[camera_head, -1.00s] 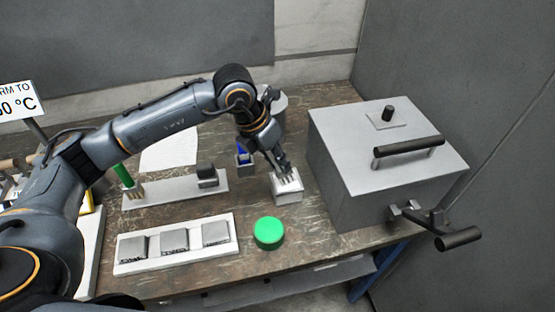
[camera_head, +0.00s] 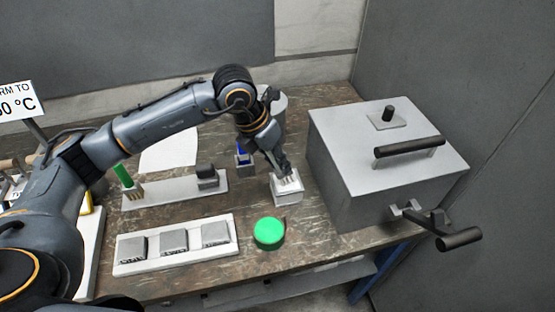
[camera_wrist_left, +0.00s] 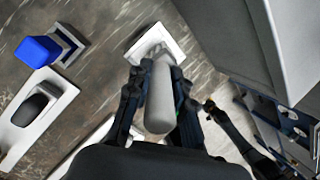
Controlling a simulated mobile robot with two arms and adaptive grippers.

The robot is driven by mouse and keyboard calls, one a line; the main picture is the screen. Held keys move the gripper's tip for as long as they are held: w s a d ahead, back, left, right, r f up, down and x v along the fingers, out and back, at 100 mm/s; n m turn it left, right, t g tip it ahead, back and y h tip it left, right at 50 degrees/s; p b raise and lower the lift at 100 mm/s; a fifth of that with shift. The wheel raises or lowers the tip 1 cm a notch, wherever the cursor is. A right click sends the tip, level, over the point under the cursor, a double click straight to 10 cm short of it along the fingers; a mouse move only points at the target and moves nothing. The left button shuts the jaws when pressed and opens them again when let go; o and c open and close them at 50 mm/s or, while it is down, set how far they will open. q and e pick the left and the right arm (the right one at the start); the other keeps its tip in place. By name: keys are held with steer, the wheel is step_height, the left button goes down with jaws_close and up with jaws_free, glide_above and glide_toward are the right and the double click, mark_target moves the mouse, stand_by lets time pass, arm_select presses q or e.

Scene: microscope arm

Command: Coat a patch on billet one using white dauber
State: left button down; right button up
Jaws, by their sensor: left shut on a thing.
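My left gripper (camera_head: 284,172) is shut on the white dauber (camera_wrist_left: 160,97), whose pale rounded handle shows between the fingers in the left wrist view. The dauber's lower end is at a white square holder (camera_head: 288,198), which also shows in the left wrist view (camera_wrist_left: 175,37). I cannot tell whether it is still seated in the holder. Three grey billets, a left one (camera_head: 133,247), a middle one (camera_head: 174,242) and a right one (camera_head: 216,234), lie in a row on a white tray (camera_head: 182,259). Their front markings are too small to read.
A blue dauber (camera_wrist_left: 38,51) stands in its holder behind and left. A white rack (camera_head: 165,190) holds a green-handled brush (camera_head: 122,175) and a dark block (camera_head: 207,172). A round green object (camera_head: 268,232) lies in front. A grey oven-like box (camera_head: 375,150) blocks the right.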

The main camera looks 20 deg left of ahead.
arm_select(q)
steer(key=shift+s, duration=0.1)
steer(key=shift+r+p, duration=1.75)
steer(key=shift+r, duration=1.75)
